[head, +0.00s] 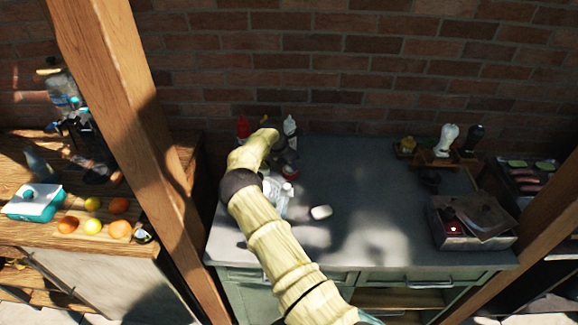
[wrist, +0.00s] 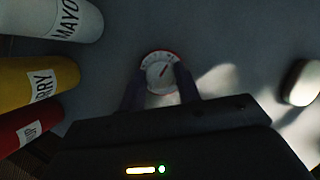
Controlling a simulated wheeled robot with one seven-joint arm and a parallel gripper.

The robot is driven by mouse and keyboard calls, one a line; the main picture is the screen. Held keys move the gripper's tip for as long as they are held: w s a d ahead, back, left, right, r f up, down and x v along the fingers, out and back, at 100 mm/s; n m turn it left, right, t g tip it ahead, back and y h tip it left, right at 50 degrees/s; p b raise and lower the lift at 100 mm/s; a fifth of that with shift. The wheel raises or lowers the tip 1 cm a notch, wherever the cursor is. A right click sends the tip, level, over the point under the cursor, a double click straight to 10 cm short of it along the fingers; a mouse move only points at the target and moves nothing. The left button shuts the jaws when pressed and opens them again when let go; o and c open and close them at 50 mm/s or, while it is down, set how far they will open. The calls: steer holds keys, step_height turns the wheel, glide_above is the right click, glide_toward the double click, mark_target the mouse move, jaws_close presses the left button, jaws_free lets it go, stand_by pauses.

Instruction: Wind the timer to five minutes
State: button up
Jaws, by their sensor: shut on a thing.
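The timer (wrist: 160,59) shows in the wrist view as a small round dial with a pale face, a red rim and a red pointer mark. My gripper (wrist: 160,88) reaches it from below in the picture, with one dark finger on each side of the dial, shut on it. The pointer slants toward the upper right; the numbers are too small to read.
Bottles marked MAYO (wrist: 62,18), CURRY (wrist: 35,85) and a red one (wrist: 28,128) stand close on the left in the wrist view. A white object (wrist: 301,83) lies at right. In the head view the grey counter (head: 385,200) is clear in the middle; a box (head: 470,238) sits at right.

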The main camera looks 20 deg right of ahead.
steer(key=shift+m, duration=0.3)
steer(key=o, duration=1)
steer(key=b+v, duration=0.4)
steer(key=v, duration=1.3)
steer(key=shift+w+r, duration=0.1)
steer(key=shift+r, duration=0.05)
